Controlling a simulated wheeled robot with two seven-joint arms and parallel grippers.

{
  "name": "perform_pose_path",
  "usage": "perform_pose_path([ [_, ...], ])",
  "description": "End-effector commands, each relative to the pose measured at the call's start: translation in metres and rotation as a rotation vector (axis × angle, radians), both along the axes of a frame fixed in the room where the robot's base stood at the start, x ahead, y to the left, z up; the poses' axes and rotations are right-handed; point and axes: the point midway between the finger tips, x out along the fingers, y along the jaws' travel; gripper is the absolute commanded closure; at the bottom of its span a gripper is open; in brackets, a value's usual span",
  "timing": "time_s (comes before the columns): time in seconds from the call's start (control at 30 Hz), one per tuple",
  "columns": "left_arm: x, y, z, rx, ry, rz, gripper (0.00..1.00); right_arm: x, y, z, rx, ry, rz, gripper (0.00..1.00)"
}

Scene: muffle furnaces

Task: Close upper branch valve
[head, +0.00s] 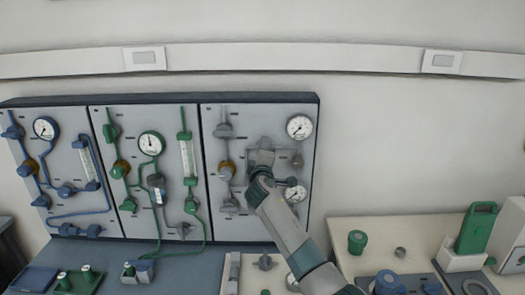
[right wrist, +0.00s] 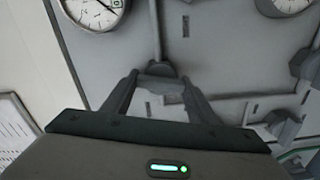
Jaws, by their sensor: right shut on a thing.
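The right-hand grey panel (head: 308,110) carries grey pipes, valves and gauges. My right gripper (head: 262,148) is at the upper middle of this panel. In the right wrist view my right gripper's (right wrist: 160,84) two fingers are shut on a grey valve handle (right wrist: 161,82), with a pipe rising above it. In the head view the gripper and arm hide this handle, so its turn angle cannot be told there. My left gripper is not in view.
An upper gauge (head: 299,127) and a lower gauge (head: 295,193) sit right of my gripper. A brass-coloured regulator (head: 227,169) and a grey valve (head: 223,130) are left of it. Blue and green pipe panels stand further left. Benches with several small items lie below.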

Motion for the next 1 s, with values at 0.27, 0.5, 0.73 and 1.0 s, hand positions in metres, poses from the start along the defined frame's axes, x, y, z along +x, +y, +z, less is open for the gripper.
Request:
perform_pose_path([
  [0.27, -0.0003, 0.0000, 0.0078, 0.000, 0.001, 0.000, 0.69, 0.0002, -0.0006, 0.0007, -0.182, 0.000, -0.001, 0.69],
  [0.5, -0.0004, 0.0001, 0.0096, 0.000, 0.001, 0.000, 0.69, 0.0002, -0.0005, -0.0001, -0.249, 0.000, -0.001, 0.69],
  [0.73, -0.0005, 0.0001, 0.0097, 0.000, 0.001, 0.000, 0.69, 0.0002, -0.0004, -0.0004, -0.260, -0.001, -0.001, 0.69],
  [1.0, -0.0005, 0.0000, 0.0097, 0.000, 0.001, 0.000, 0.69, 0.0002, -0.0005, -0.0004, -0.260, -0.001, -0.001, 0.30],
])
